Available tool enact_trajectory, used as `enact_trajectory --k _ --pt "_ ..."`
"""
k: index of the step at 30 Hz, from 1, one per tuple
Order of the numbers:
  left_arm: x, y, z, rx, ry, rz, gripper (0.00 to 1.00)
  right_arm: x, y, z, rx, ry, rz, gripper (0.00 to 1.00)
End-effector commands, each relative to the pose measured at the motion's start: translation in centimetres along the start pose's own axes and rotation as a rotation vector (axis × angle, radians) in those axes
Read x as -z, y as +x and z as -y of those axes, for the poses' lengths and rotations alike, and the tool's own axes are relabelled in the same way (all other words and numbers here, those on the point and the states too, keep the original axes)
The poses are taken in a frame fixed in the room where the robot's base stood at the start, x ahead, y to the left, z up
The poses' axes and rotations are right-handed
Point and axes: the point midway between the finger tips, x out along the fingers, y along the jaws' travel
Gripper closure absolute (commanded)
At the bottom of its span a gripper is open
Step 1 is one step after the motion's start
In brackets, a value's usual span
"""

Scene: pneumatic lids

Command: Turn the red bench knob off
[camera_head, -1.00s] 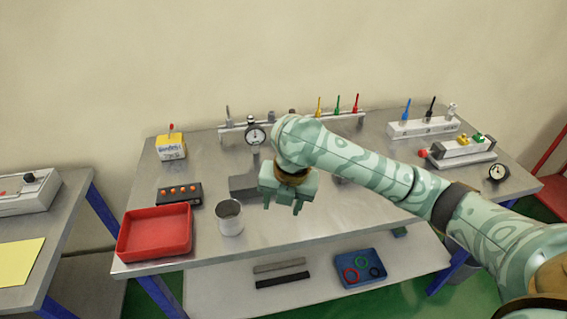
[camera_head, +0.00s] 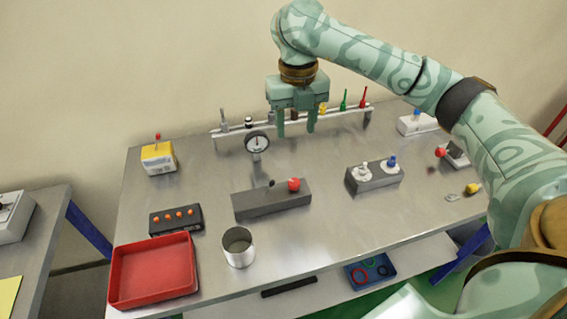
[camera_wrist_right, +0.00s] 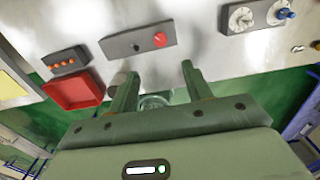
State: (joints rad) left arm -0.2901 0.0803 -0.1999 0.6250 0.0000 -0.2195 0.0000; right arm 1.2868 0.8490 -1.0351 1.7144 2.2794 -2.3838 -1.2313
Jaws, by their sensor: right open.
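A round red knob (camera_head: 293,184) sits on the right part of a grey block (camera_head: 262,203) in the middle of the bench. A small dark part (camera_head: 271,183) stands to its left on the same block. In the wrist view the red knob (camera_wrist_right: 160,40) and its block (camera_wrist_right: 128,45) lie beyond the fingertips. My right gripper (camera_head: 296,130) is open and empty, its fingers pointing down, apart from the knob and above it in the head view. The wrist view also shows the right gripper (camera_wrist_right: 160,72) with a gap between its fingers. My left gripper is out of view.
A gauge (camera_head: 257,143) and a rail with coloured levers (camera_head: 225,132) stand behind. Another block (camera_head: 372,178) and another red knob (camera_head: 440,152) are to the right. A red tray (camera_head: 112,278), metal cup (camera_head: 238,262) and black button box (camera_head: 152,222) are at front left.

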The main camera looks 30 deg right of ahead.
Motion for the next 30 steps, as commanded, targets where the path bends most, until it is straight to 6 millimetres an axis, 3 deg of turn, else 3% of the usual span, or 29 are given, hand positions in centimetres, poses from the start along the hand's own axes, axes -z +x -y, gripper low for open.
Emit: enact_trajectory --k 5,12,18,24,30 --pt "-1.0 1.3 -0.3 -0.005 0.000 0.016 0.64 0.0 2.5 0.0 0.001 -0.001 -0.004 0.51" --pt "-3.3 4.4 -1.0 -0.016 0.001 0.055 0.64 0.0 8.9 -0.1 0.000 -0.002 -0.008 0.51" --pt "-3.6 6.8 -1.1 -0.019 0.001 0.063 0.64 0.0 13.4 0.0 0.000 -0.002 -0.006 0.51" --pt "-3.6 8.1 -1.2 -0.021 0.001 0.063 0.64 0.0 15.8 0.0 -0.001 -0.001 -0.001 0.51" --pt "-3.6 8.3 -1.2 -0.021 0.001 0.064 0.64 0.0 16.3 0.0 0.001 0.000 0.002 0.51"
